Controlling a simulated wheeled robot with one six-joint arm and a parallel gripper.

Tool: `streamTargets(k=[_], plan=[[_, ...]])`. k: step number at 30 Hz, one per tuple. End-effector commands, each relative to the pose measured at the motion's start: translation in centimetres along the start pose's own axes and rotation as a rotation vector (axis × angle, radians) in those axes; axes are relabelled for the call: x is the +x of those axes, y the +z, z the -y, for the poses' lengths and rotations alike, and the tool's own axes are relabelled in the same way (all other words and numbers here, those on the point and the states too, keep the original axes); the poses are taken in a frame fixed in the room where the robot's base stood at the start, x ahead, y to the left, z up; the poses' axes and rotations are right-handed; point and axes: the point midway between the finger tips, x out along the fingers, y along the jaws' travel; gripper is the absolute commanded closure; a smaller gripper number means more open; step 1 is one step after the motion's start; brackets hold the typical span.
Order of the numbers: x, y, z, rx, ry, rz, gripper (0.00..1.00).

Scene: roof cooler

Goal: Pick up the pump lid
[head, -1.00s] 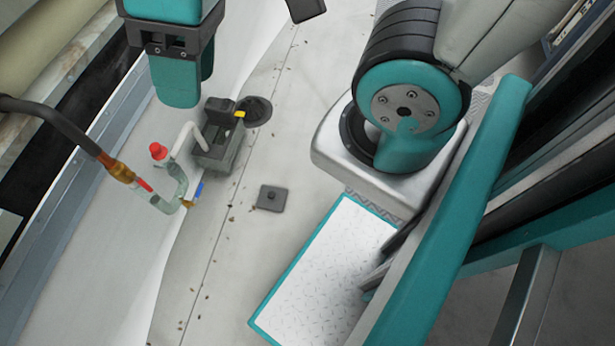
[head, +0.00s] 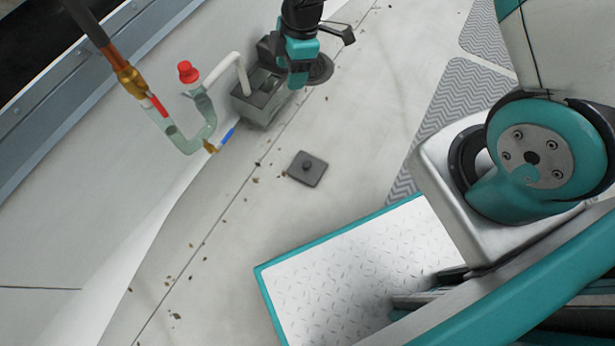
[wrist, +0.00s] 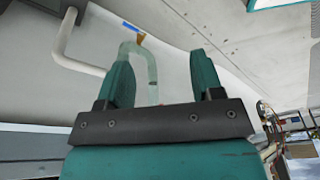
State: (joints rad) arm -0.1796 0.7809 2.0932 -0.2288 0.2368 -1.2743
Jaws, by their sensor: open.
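The pump lid appears to be the dark grey square plate with a small round knob (head: 307,168). It lies flat on the pale floor in the head view, near the pump box. The open-topped grey pump box (head: 262,98) stands up and left of it, with a white pipe (head: 228,67) rising from it. The teal end of my arm is beside the box, apart from the lid. In the wrist view my gripper (wrist: 161,62) is open, its two teal fingers apart with nothing held. I cannot make out the lid there.
A clear U-shaped tube (head: 187,140) with a red cap (head: 188,72) and a brass fitting (head: 131,82) stands left of the box. A dark round disc (head: 319,70) lies behind my arm end. Leaf bits are scattered on the floor. The floor around the lid is mostly clear.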

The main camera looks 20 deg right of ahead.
Motion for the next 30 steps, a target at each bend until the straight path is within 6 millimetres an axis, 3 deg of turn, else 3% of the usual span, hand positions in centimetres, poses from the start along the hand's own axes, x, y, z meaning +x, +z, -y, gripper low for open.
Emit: streamTargets(k=[1,3,6,9,15,24,30], plan=[[6.6,2.2,-0.4,-0.072,-0.016,0.021,0.39],[12.1,4.4,-0.7,-0.182,-0.023,0.045,0.39],[18.3,7.2,-0.5,-0.314,-0.035,0.073,0.39],[22.4,9.0,-0.1,-0.409,-0.046,0.093,0.39],[26.2,10.5,0.5,-0.488,-0.056,0.107,0.39],[32.9,11.3,0.7,-0.488,-0.056,0.107,0.39],[36.3,11.7,0.8,-0.488,-0.056,0.106,0.39]])
